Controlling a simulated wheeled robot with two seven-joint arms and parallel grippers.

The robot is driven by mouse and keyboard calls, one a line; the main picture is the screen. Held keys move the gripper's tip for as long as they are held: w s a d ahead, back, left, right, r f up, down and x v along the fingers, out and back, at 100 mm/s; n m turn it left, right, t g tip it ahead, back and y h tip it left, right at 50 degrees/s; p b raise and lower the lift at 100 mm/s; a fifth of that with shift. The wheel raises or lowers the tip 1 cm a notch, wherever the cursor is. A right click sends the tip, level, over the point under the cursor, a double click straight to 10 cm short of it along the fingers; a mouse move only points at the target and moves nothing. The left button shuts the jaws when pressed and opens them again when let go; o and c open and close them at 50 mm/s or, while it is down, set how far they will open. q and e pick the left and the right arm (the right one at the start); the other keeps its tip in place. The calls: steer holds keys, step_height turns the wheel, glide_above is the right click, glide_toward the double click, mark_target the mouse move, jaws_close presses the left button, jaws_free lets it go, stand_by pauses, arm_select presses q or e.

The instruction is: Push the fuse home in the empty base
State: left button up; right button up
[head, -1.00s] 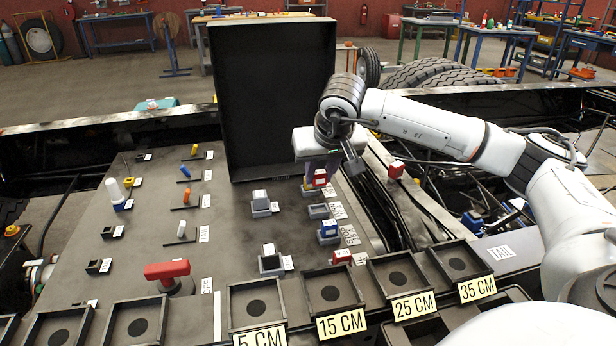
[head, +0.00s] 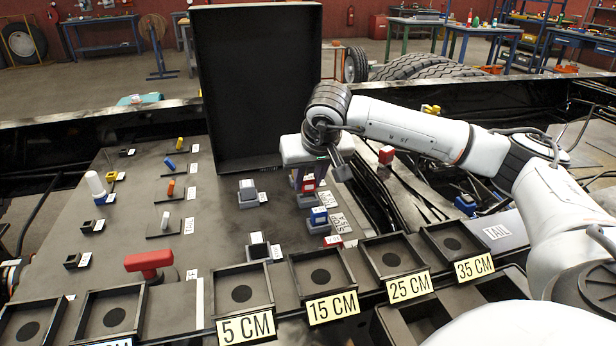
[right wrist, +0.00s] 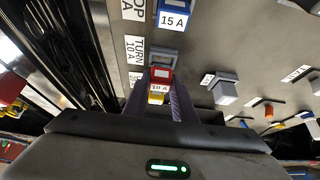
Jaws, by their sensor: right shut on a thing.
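My right gripper (head: 306,184) is shut on the red fuse (head: 310,183), which has a white 10 A label. In the right wrist view the red fuse (right wrist: 161,75) stands between the two fingers, with a yellow part (right wrist: 156,97) nearer the gripper. The grey base (head: 306,201) is directly under the fuse in the head view. Its grey edge (right wrist: 164,56) shows beyond the fuse, beside the TURN 10 A label (right wrist: 135,50). The fuse is at or just above the base; I cannot tell whether it is seated. My left gripper is not in view.
A blue 15 A fuse (head: 319,214) stands in front of the base. Grey-topped blocks (head: 248,189) are to its left. A tall black open lid (head: 262,85) rises behind. Trays marked in centimetres (head: 322,276) line the front edge.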

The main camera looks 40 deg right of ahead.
steer(key=shift+f, duration=0.5)
stand_by(0.7)
stand_by(1.1)
steer(key=shift+f, duration=0.4)
stand_by(0.4)
